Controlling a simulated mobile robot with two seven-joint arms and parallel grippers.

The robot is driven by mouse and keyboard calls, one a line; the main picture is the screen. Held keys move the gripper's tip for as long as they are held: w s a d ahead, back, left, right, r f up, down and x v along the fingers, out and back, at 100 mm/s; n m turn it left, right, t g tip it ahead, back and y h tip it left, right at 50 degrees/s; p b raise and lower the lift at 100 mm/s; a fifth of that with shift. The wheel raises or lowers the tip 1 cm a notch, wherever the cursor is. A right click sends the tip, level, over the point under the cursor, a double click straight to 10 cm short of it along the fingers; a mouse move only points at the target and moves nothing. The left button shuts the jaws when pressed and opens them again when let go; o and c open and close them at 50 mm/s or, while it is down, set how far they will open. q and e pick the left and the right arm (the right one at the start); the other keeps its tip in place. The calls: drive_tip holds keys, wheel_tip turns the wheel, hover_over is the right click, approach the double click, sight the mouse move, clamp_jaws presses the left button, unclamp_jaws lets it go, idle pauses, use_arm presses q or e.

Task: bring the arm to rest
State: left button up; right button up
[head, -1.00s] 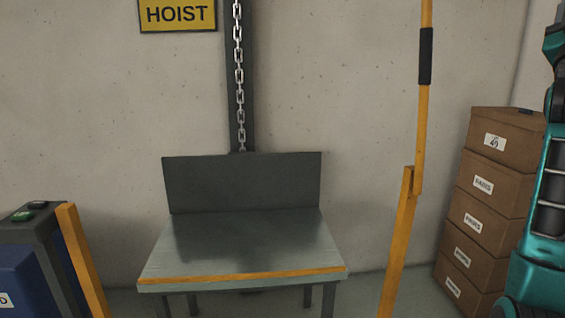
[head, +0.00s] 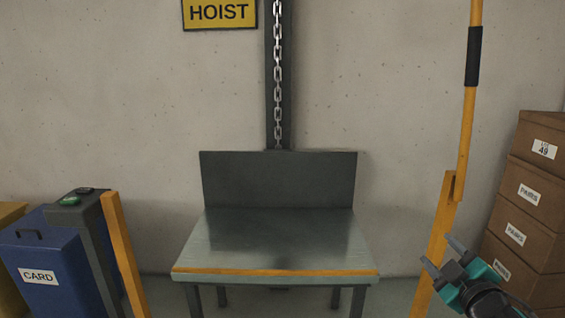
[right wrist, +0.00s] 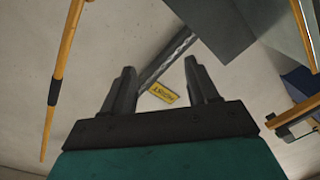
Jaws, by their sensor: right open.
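My right gripper (head: 443,257) is at the lower right of the head view, in front of the lower part of the yellow post. Its two dark fingers are apart with nothing between them. In the right wrist view the same gripper (right wrist: 162,88) has its fingers spread and empty, with the wall and the yellow sign beyond. My left gripper is in neither view.
A metal table (head: 275,241) with a dark back panel stands against the wall, its top bare. A chain (head: 278,75) hangs above it. A yellow post (head: 464,130) stands to its right, stacked cartons (head: 530,193) farther right. A blue CARD bin (head: 52,262) is at left.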

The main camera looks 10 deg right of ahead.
drive_tip(key=s+a+f+m+g+y, duration=0.15)
drive_tip(key=s+a+f+g, duration=0.35)
drive_tip(key=s+f, duration=0.7)
drive_tip(key=s+a+f+g+y, duration=0.25)
drive_tip(key=s+a+f, duration=0.35)
drive_tip(key=s+f, duration=0.5)
drive_tip(key=w+a+f+m, duration=0.1)
drive_tip(key=w+a+m, duration=0.1)
drive_tip(key=a+m, duration=0.3)
drive_tip(key=a+t, duration=0.1)
drive_tip(key=a, duration=0.3)
drive_tip(key=shift+w+a+f, duration=0.25)
drive_tip(key=shift+a+f, duration=0.05)
drive_tip(key=shift+f, duration=0.1)
